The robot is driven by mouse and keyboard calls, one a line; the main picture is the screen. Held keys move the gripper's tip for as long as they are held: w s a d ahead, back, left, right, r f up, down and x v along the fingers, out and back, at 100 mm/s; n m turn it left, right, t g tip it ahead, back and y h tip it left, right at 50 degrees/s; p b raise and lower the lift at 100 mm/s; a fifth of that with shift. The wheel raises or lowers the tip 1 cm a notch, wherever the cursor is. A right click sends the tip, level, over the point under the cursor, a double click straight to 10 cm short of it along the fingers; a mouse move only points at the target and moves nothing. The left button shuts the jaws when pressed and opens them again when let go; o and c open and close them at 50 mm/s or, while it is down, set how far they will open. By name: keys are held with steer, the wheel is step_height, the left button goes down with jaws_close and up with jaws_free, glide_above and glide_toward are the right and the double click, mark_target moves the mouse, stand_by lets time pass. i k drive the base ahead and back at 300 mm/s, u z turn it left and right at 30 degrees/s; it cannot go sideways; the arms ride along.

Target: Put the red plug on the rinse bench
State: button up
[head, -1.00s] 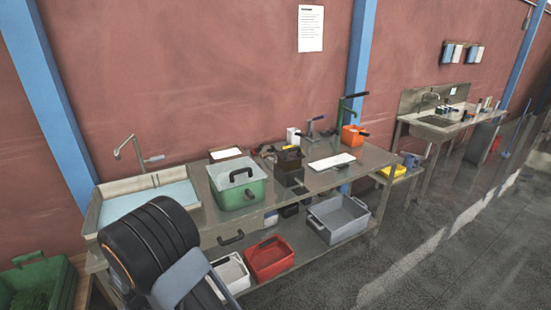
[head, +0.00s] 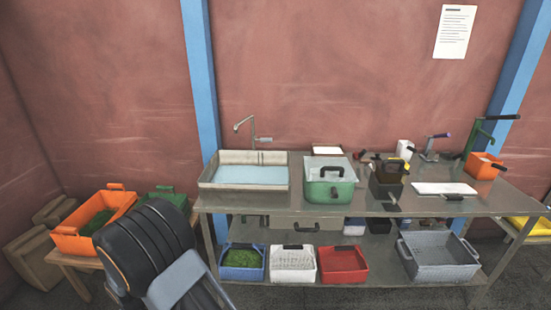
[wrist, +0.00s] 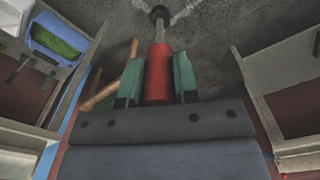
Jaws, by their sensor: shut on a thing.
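The red plug (wrist: 157,75) is in the wrist view, upright in the picture, with a grey stem and a dark knob at its upper end. My gripper (wrist: 157,88) is shut on it, with a green finger on each side. The head view shows my dark arm at the lower left, but not the gripper or the plug. A long steel bench (head: 400,207) stands against the wall in the head view. A shallow basin (head: 250,158) of pale blue water with a tap (head: 253,128) is at its left end. No label shows whether this is the rinse bench.
On the bench stand a green tub (head: 330,190), a dark box (head: 388,180), a white board (head: 444,188) and an orange box (head: 482,166). Blue, white, red (head: 343,264) and grey bins (head: 440,258) sit on its lower shelf. An orange crate (head: 95,222) stands left.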

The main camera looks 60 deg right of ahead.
mark_target(472, 197)
steer(key=u, duration=1.1)
steer(key=k, duration=3)
steer(key=z, duration=2.75)
steer(key=i, duration=0.2)
steer(key=z, duration=0.15)
